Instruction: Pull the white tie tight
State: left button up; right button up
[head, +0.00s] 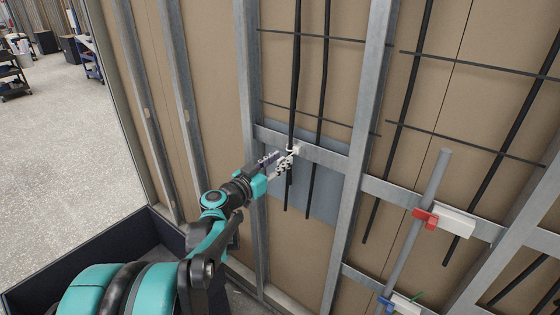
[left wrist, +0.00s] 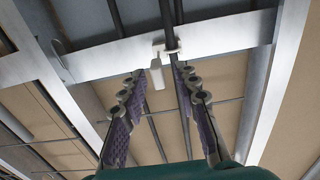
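The white tie (head: 294,150) is around a dark vertical cable at the grey horizontal rail. In the left wrist view the white tie (left wrist: 166,48) shows as a loop around the cable with a white tail (left wrist: 157,76) hanging down. My left gripper (head: 285,160) is close to the tie from the lower left. In the left wrist view my left gripper (left wrist: 160,72) has its fingers apart, and the tail appears between the fingertips. I cannot tell whether a finger touches the tail. My right gripper is not in view.
Metal studs (head: 350,165) and thin horizontal rods frame the wall. Several dark cables hang in front of it. A grey pipe (head: 415,230) with a red clamp (head: 426,218) stands to the right. Open floor (head: 60,150) lies at the left beyond the pod's edge.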

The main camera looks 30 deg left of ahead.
pick_arm(q)
jog(key=s, duration=1.1)
jog(key=shift+s+a, duration=0.35)
jog(key=shift+a, duration=0.1)
jog(key=s+d+f+g+h+b, duration=0.1)
jog(key=d+f+g+h, duration=0.15)
jog(key=d+f, duration=0.5)
jog(key=s+d+f+g+h+b, duration=0.1)
jog(key=d+f+g, duration=0.3)
jog(key=d, duration=0.6)
jog(key=s+d+f+g+y+b, duration=0.2)
jog(key=s+d+f+g+y, duration=0.2)
jog(key=s+f, duration=0.6)
jog(key=shift+d+n+y, duration=0.35)
jog(key=shift+d+n, duration=0.05)
jog(key=shift+d, duration=0.35)
